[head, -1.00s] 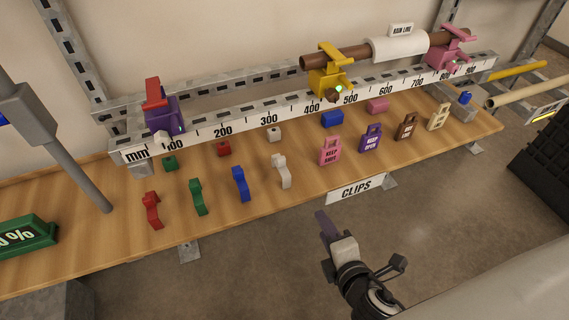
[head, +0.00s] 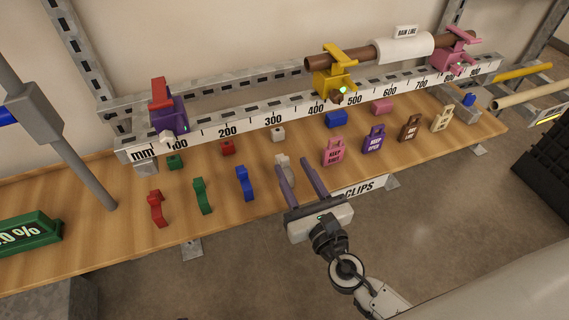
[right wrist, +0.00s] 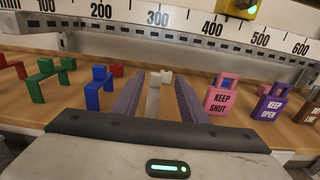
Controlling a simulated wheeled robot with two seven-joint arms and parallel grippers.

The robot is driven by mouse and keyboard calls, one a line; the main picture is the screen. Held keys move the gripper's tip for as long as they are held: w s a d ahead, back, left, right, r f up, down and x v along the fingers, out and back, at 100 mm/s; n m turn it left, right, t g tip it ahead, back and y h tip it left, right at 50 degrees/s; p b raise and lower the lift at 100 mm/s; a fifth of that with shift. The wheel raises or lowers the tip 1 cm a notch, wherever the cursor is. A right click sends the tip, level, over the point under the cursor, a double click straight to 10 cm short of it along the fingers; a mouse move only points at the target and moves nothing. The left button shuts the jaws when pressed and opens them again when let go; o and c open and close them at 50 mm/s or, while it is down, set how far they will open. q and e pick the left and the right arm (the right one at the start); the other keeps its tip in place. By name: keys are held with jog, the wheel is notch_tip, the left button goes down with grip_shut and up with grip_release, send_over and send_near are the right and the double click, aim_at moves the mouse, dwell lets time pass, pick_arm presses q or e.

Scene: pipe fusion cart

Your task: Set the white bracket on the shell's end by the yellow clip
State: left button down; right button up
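The white bracket (head: 283,161) stands on the wooden bench in the front row, partly hidden by my gripper. My right gripper (head: 293,166) is open and empty at the bench's front edge. In the right wrist view the white bracket (right wrist: 154,98) shows between and beyond its two purple fingers, nearer the left one; I cannot tell whether they touch. The white shell (head: 404,47) sits around the brown pipe (head: 352,56) at the back. The yellow clip (head: 334,82) holds the pipe left of the shell, with bare pipe between them. My left gripper is not in view.
Red (head: 156,208), green (head: 202,196) and blue (head: 244,183) brackets stand left of the white one. A pink KEEP SHUT tag (head: 334,152) stands to its right. A millimetre rail (head: 260,112) runs behind, carrying purple (head: 172,116) and pink (head: 455,52) clips.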

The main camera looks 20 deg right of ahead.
aim_at(285, 158)
jog(key=w, duration=0.5)
jog(key=shift+a, duration=0.4)
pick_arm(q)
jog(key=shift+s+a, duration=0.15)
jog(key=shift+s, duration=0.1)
pick_arm(e)
jog(key=shift+s, duration=0.1)
grip_shut()
pick_arm(q)
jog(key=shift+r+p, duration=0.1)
jog(key=shift+p, duration=0.25)
pick_arm(e)
jog(key=shift+r, duration=0.1)
